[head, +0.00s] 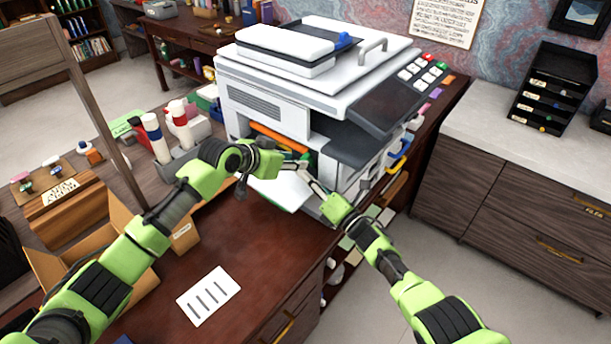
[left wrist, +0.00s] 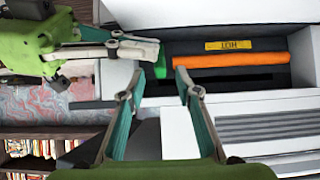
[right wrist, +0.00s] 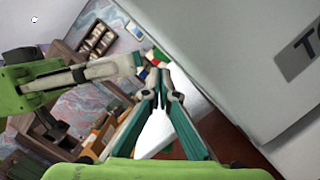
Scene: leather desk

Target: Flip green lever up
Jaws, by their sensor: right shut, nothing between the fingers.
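The white printer (head: 270,112) stands on the dark desk with its front bay open. A green part, which looks like the green lever, shows (head: 311,159) beside the end of an orange bar (head: 272,135); the arms partly hide it. The orange bar also shows in the left wrist view (left wrist: 230,61) under a yellow HOT label. My left gripper (left wrist: 160,78) is open in front of the bay. My right gripper (right wrist: 161,72) is shut and empty, its fingertips close to the green part. I cannot tell whether they touch it.
A white tray (head: 285,191) sticks out below the bay. A cardboard box (head: 122,220) and bottles (head: 180,122) stand left of the printer. A printed sheet (head: 208,296) lies on the desk's front, with clear desktop around it.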

